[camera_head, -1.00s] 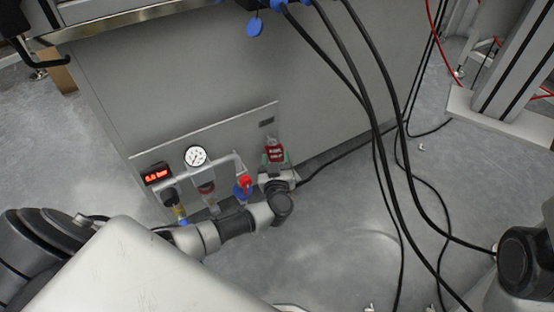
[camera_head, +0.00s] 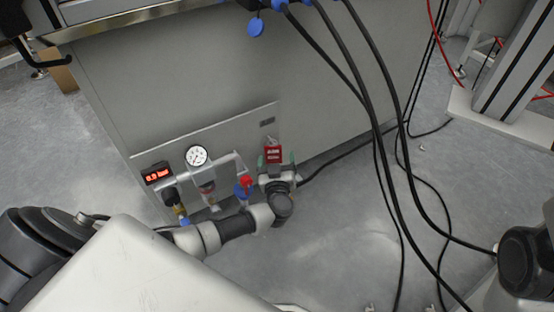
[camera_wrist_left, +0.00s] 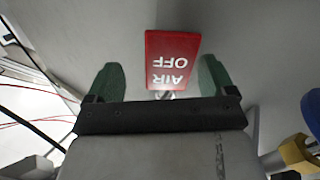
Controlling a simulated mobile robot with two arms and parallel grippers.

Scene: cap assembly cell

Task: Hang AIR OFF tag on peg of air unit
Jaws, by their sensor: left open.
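The red AIR OFF tag (camera_head: 273,153) is at the right end of the air unit (camera_head: 205,187), against the grey cabinet panel. In the left wrist view the tag (camera_wrist_left: 171,58) shows its white lettering upside down. My left gripper (camera_head: 274,163) is open, its green fingertips on either side of the tag. In the left wrist view the open gripper (camera_wrist_left: 160,80) has a gap between each finger and the tag. A small metal piece shows at the tag's near edge. The peg is not clearly visible, so I cannot tell how the tag is held. My right gripper is out of view.
The air unit has a round gauge (camera_head: 196,156), a red digital display (camera_head: 157,173) and a red-and-blue valve (camera_head: 243,187), close left of my left gripper. Black cables (camera_head: 372,120) hang in front of the cabinet (camera_head: 230,75) on the right. Floor right of the unit is mostly clear.

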